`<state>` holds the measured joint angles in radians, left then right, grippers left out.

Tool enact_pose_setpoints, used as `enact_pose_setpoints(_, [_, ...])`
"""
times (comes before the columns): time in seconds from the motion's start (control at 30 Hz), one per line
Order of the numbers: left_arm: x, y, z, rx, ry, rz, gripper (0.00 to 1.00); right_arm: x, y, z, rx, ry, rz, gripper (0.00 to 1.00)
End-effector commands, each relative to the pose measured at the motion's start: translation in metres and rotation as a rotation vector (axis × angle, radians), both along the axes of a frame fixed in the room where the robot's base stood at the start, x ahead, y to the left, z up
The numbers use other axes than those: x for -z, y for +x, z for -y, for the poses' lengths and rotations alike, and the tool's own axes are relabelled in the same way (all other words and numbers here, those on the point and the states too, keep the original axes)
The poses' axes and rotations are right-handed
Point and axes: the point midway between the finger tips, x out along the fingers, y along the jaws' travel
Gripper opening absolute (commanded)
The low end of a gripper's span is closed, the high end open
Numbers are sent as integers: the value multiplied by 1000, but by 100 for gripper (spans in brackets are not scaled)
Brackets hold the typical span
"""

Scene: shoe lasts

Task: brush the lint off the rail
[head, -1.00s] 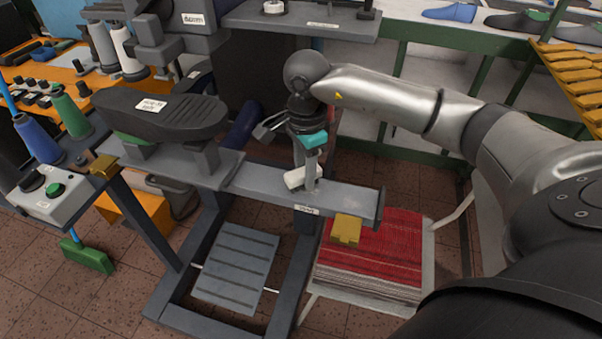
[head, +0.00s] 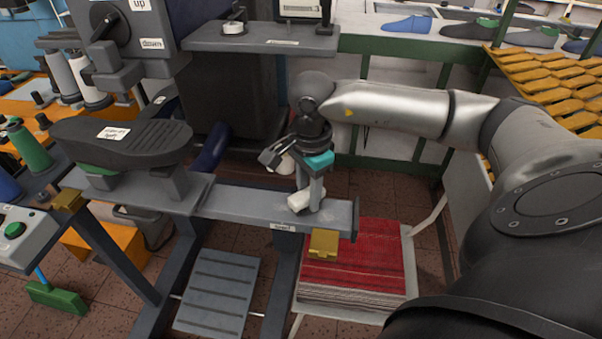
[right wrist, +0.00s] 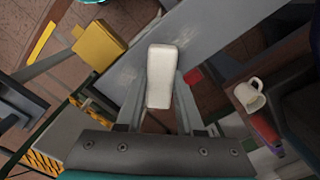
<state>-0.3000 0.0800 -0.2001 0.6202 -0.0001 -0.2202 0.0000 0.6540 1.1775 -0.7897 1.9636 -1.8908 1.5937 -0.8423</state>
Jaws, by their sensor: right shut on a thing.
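The rail (head: 240,206) is a long grey beam running across the head view, with a yellow block at its right end. Its grey surface also fills much of the right wrist view (right wrist: 190,25), with faint pale smudges that may be lint (right wrist: 125,77). My right gripper (head: 308,192) is over the rail near its right end, pointing down. It is shut on a white block (head: 305,202), which shows between the fingers in the right wrist view (right wrist: 160,75). Whether the block touches the rail I cannot tell. My left gripper is out of view.
A black shoe-shaped form (head: 125,140) stands on the rail's left part. A grey shelf (head: 260,40) is behind. A stool with red folded cloth (head: 365,260) stands below the right end. A white mug (right wrist: 250,94) shows in the right wrist view.

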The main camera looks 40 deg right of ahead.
Motion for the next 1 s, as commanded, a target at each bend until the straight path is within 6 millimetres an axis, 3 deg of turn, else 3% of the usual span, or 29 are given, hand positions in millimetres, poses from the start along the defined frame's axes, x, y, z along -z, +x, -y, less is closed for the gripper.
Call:
enact_pose_setpoints(0.3, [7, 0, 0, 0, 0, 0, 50, 3, -22, 18, 1, -6, -14, 0])
enact_pose_setpoints(1.0, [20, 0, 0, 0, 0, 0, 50, -1, -52, 44, 1, -3, -8, 0])
